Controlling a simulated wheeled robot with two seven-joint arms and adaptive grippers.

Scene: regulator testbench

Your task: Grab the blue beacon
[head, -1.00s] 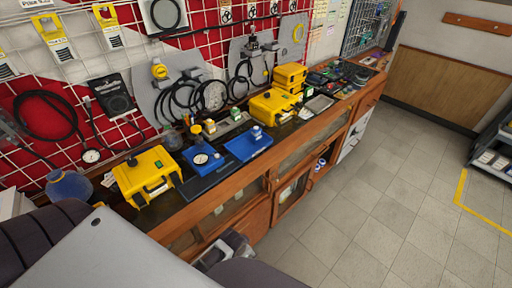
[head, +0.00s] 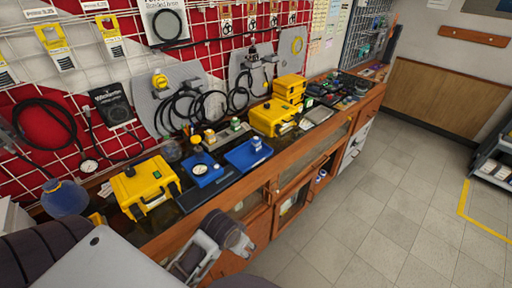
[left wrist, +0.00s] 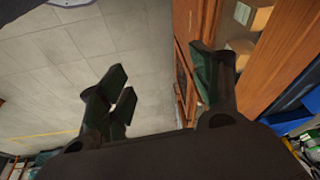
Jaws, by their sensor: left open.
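A small beacon with a blue top and pale base (head: 257,143) stands in the blue tray (head: 240,157) on the workbench; it looks like the blue beacon. My left gripper (head: 240,246) is in front of the bench, below its top edge and well short of the beacon. In the left wrist view, its two dark fingers (left wrist: 158,90) are spread with nothing between them. A bit of blue shows at the right edge there, but I cannot make out the beacon. My right gripper is not in view.
A yellow case (head: 145,187), a blue unit with a gauge (head: 203,170) and another yellow case (head: 271,117) stand on the bench. An amber-topped item (head: 209,136) is behind the blue unit. The wooden bench front (head: 262,187) lies near my gripper.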

